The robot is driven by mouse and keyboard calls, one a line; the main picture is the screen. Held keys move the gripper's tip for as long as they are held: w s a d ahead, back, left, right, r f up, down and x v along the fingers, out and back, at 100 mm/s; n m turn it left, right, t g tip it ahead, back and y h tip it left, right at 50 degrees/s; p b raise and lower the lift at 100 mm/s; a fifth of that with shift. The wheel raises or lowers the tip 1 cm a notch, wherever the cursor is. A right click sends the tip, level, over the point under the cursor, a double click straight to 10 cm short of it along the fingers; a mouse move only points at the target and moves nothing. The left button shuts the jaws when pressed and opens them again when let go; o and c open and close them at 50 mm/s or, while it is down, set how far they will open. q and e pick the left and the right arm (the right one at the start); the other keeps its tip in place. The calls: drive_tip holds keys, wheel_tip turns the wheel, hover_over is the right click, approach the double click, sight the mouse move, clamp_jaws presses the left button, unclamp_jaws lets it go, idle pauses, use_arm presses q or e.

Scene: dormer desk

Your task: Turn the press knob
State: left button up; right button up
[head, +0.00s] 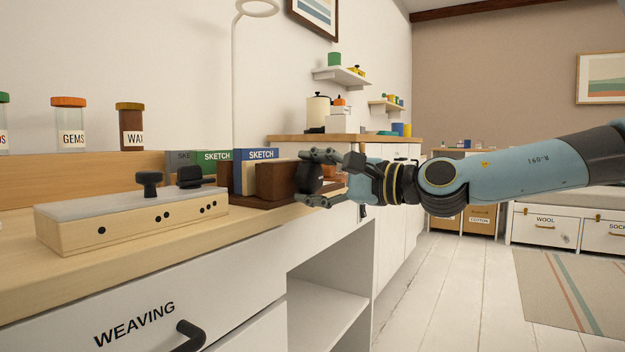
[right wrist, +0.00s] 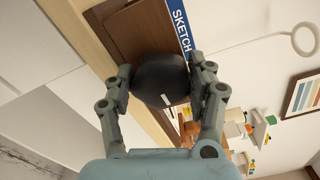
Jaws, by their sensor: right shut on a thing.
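The press knob (head: 307,179) is a dark, round, thick knob on the end of a brown wooden press (head: 273,181) that stands on the desk. My right gripper (head: 310,178) comes in from the right and is shut on the knob. In the right wrist view the knob (right wrist: 161,79) sits between the two fingers, one on each side, and a short white mark shows on its face. The brown press (right wrist: 142,30) shows behind it. Part of the knob is hidden by the fingers in the head view. My left gripper is not in view.
Sketch books (head: 256,172) stand behind the press. A pale box with a grey top and dark knobs (head: 130,220) lies left on the desk. Jars, including an orange-lidded one (head: 69,122), stand on a ledge. A white drawer (head: 140,318) is below. The floor at right is open.

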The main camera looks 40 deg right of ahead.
drive_tip(key=shift+f+n, duration=0.1)
drive_tip(key=shift+n, duration=0.9)
drive_tip(key=n, duration=0.3)
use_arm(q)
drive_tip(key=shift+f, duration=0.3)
use_arm(e)
drive_tip(key=shift+n, duration=1)
drive_tip(key=o, duration=1.1)
drive_tip(key=shift+o, duration=0.2)
